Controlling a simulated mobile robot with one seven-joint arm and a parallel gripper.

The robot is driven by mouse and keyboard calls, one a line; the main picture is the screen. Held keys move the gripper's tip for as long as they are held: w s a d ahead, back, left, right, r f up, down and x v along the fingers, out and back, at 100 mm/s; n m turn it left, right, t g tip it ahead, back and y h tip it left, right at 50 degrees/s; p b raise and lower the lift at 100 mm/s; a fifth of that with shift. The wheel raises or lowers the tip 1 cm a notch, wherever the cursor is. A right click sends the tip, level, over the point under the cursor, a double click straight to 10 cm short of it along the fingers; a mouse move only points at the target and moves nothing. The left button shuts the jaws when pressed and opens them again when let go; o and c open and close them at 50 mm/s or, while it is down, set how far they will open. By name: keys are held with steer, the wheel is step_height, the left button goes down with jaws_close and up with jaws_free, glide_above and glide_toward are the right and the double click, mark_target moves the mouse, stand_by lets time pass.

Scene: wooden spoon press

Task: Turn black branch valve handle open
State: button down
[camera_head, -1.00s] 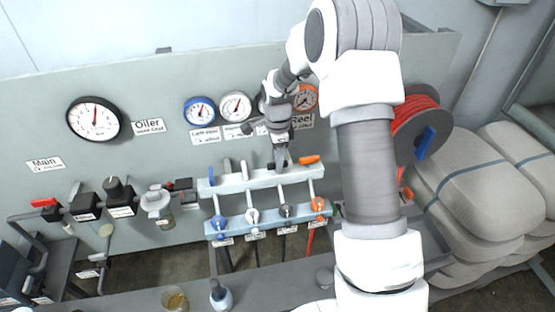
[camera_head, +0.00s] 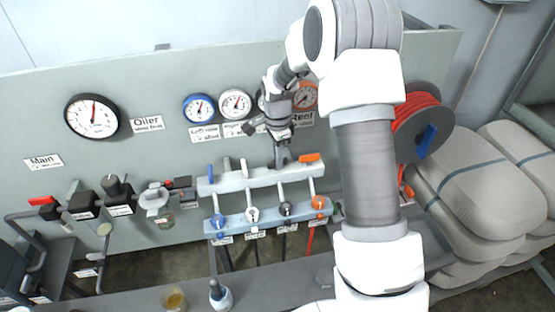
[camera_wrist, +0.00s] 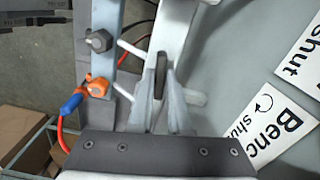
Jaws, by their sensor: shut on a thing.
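The black branch valve sits third from the left on the pale manifold bar (camera_head: 230,186), between the white handle (camera_head: 243,168) and the orange handle (camera_head: 309,158). My gripper (camera_head: 281,160) points down at it and hides most of it in the head view. In the wrist view the dark handle (camera_wrist: 160,72) stands between the two fingertips of my gripper (camera_wrist: 161,80), and the fingers are shut on it. The handle's exact angle is hard to read. The blue handle (camera_head: 210,173) and the white one stand upright; the orange one lies crosswise.
A lower bar carries blue, white, black (camera_head: 285,208) and orange (camera_head: 318,202) couplings. Gauges (camera_head: 235,103) and label plates are on the panel close behind my gripper. A red hose reel (camera_head: 420,120) is at the right. A cup (camera_head: 174,300) stands on the front ledge.

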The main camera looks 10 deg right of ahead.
steer(key=n+b, duration=0.1)
steer(key=n, duration=0.3)
steer(key=shift+n+b, duration=0.3)
steer(key=shift+b, duration=0.05)
steer(key=n+b, duration=0.1)
steer(key=n, duration=0.2)
steer(key=shift+n, duration=0.3)
steer(key=n, duration=0.4)
steer(key=shift+b, duration=0.35)
steer(key=shift+n, duration=1.8)
steer(key=c, duration=0.9)
jaws_free()
steer(key=shift+o, duration=0.2)
